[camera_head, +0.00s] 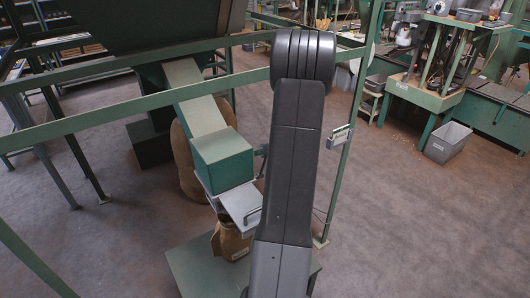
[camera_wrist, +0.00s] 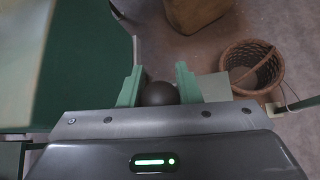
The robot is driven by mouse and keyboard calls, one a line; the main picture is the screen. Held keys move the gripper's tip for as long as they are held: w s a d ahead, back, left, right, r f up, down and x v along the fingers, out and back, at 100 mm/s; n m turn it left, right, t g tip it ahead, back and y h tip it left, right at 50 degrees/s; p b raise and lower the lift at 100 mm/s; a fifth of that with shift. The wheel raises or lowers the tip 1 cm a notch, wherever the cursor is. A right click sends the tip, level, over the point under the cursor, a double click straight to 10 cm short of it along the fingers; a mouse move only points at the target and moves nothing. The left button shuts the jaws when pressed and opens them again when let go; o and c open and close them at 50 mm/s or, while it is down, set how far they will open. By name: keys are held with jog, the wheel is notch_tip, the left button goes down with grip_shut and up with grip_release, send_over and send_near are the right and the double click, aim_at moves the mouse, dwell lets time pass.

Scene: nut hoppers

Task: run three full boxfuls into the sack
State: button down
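A green box (camera_head: 222,158) sits at the lower end of a sloping chute (camera_head: 195,95) from the hopper (camera_head: 150,22). A pale metal plate with a handle (camera_head: 242,205) juts out under the box. A brown sack (camera_head: 231,243) stands below the plate; its mouth is mostly hidden. In the wrist view my gripper (camera_wrist: 158,85) has its two green fingers on either side of a dark round knob (camera_wrist: 158,94), which fills the gap between them. A large green surface (camera_wrist: 90,60) lies left of the fingers. My arm hides the gripper in the head view.
A wicker basket (camera_wrist: 252,68) stands on the floor right of the fingers, and a brown sack-like shape (camera_wrist: 195,12) is at the top. Green rails (camera_head: 110,110) cross in front of the hopper. A grey bin (camera_head: 447,142) stands at the right.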

jog(key=c, duration=1.2)
grip_release()
jog(key=shift+a+f, duration=0.1)
jog(key=shift+f, duration=0.15)
jog(key=shift+o, duration=0.7)
jog(key=shift+r, duration=0.1)
jog(key=shift+d+r, duration=0.15)
jog(key=shift+d, duration=0.05)
jog(key=b+v, duration=0.1)
jog(key=v, duration=1.2)
jog(key=shift+s+b, duration=0.2)
jog(key=shift+b, duration=0.15)
jog(key=shift+d, duration=0.1)
